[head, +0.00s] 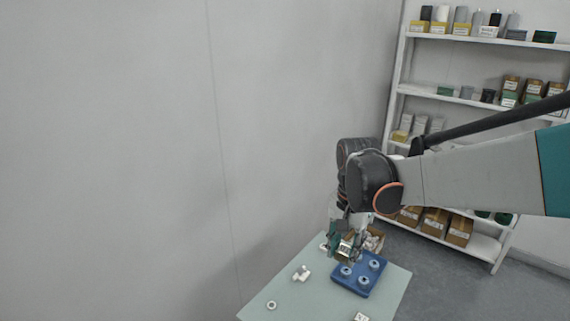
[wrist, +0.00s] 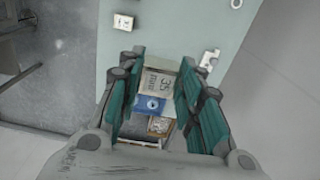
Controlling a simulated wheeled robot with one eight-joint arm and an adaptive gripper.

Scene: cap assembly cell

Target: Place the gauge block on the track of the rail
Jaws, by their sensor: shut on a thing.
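My gripper (head: 344,252) is over the back part of the pale green table (head: 290,291). In the wrist view my gripper (wrist: 158,95) is shut on the gauge block (wrist: 157,82), a pale block marked "35 mm", between its green fingers. The block is above the blue tray. A small white notched part (head: 301,274) lies on the table to the left of the tray; it also shows in the wrist view (wrist: 209,60). It may be the rail, but its track is too small to make out.
The blue tray (head: 340,281) bears several round grey pieces. An open cardboard box (head: 377,235) stands behind it. A ring (head: 271,305) and a small pale block (head: 361,317) lie near the front. Shelves (head: 447,94) stand at the right. The table's middle is clear.

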